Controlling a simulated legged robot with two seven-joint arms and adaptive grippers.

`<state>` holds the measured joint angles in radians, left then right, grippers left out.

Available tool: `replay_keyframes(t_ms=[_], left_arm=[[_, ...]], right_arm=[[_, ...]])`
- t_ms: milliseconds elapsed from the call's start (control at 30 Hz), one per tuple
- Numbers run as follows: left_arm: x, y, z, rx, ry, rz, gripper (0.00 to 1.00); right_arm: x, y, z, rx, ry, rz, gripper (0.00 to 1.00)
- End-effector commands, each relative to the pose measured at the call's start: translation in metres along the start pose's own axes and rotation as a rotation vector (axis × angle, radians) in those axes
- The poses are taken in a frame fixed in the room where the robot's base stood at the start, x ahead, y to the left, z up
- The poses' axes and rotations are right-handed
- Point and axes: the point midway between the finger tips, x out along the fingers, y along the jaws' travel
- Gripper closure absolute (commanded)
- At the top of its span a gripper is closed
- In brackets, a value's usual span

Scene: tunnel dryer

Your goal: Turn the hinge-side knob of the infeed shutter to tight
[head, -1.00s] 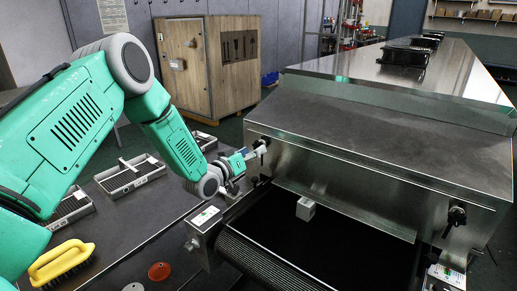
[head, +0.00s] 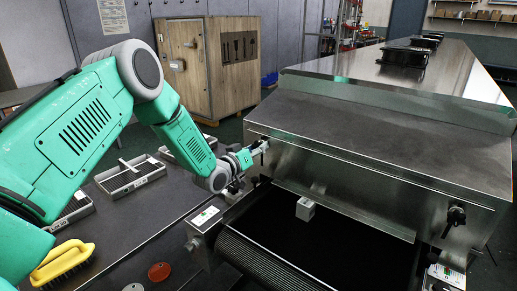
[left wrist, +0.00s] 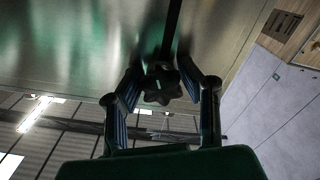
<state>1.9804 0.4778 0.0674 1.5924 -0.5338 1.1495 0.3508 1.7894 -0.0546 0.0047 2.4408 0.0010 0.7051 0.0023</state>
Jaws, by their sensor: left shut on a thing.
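The infeed shutter (head: 340,190) is the steel front of the dryer above the dark belt. A dark knob sits at its left end, mostly hidden by my gripper in the head view. The left wrist view shows this star-shaped black knob (left wrist: 161,84) between the fingers. A second black knob (head: 456,216) at the shutter's right end is clear of me. My left gripper (head: 262,149) is shut on the left-end knob, with its fingers (left wrist: 163,88) on either side. My right gripper is not in view. I cannot read how tight either knob is.
A small grey block (head: 305,208) is at the shutter's lower edge over the belt (head: 330,232). A yellow brush (head: 62,262), trays (head: 130,177) and discs (head: 159,271) lie on the dark table at left. A wooden cabinet (head: 207,70) stands behind.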

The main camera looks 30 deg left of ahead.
Motion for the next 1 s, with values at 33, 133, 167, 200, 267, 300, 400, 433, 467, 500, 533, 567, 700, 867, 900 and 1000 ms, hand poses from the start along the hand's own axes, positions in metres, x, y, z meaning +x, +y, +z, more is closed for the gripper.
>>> replay_keyframes(t_ms=[33, 133, 167, 200, 267, 300, 400, 433, 467, 500, 533, 567, 700, 867, 900, 1000], left_arm=[[0.000, -0.002, 0.000, 0.009, 0.000, -0.003, 0.97], [0.000, -0.002, 0.000, 0.036, 0.000, -0.003, 0.97], [0.000, -0.002, 0.000, 0.048, -0.001, -0.003, 0.97], [0.000, -0.002, 0.000, 0.068, -0.001, -0.003, 0.97], [0.000, -0.002, 0.001, 0.101, -0.001, -0.004, 0.97], [0.000, -0.002, 0.000, 0.127, -0.001, -0.004, 0.97], [0.000, -0.002, 0.001, 0.205, -0.001, -0.003, 0.97], [0.000, -0.002, 0.001, 0.230, -0.001, -0.002, 0.97], [0.000, -0.002, 0.001, 0.258, -0.001, -0.003, 0.97], [0.000, -0.003, 0.001, 0.295, -0.001, -0.003, 0.97], [0.000, -0.002, 0.001, 0.322, -0.002, -0.003, 0.97], [0.000, -0.003, 0.001, 0.351, -0.002, -0.003, 0.97], [-0.001, -0.003, 0.001, 0.486, -0.001, -0.003, 0.97], [0.000, -0.003, 0.001, 0.638, -0.002, -0.002, 0.97], [-0.001, -0.003, 0.001, 0.676, -0.002, -0.002, 0.97], [-0.001, -0.003, 0.001, 0.771, -0.001, -0.001, 0.97]], right_arm=[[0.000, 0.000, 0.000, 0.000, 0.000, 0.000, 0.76], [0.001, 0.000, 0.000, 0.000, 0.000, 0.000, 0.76], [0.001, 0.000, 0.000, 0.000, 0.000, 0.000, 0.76], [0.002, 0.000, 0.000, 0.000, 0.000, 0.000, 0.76], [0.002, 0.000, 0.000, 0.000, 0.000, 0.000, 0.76], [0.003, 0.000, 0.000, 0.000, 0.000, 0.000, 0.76], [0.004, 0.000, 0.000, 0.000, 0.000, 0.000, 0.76], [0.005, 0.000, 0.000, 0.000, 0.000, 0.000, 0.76], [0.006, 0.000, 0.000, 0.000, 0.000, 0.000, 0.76], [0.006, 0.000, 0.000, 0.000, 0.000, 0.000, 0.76], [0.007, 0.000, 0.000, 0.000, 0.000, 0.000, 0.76], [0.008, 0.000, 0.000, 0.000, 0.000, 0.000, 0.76], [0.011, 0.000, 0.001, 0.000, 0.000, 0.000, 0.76], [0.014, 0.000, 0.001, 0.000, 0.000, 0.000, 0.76], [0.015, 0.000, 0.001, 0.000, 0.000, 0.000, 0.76], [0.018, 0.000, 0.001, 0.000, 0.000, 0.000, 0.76]])
